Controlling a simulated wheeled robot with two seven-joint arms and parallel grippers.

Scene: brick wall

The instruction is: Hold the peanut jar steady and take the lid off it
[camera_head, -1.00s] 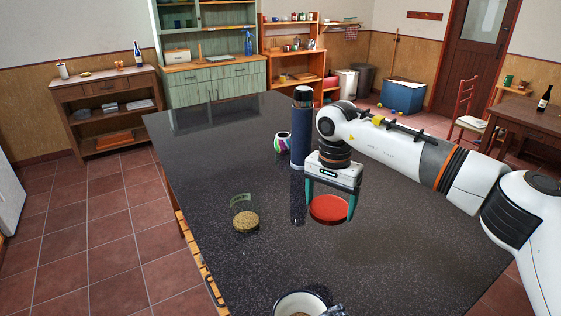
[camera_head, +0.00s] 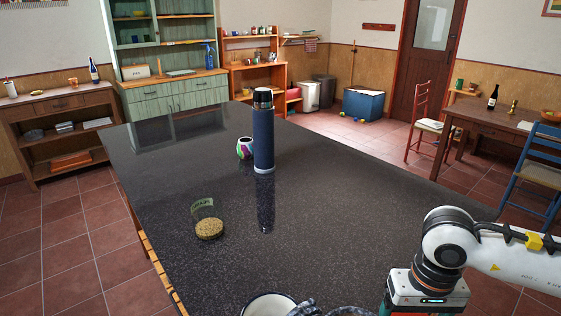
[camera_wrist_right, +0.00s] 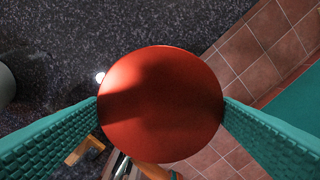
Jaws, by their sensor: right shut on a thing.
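The peanut jar (camera_head: 209,228) stands on the dark table left of the middle in the head view. It is clear glass with a green label and peanuts at the bottom, and no lid sits on it. My right gripper (camera_wrist_right: 161,104) is shut on the round red lid (camera_wrist_right: 160,130), with a teal finger on each side of it. In the head view my right gripper is at the lower right, well away from the jar. Its fingertips and the lid fall below that picture's edge. My left gripper is not in view.
A tall blue flask (camera_head: 264,135) and a small colourful patterned cup (camera_head: 245,148) stand behind the jar. A white dark-rimmed vessel (camera_head: 250,307) is cut off at the bottom edge. The table (camera_head: 340,200) is clear across its middle. The wrist view shows floor tiles (camera_wrist_right: 262,60) beyond the table's edge.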

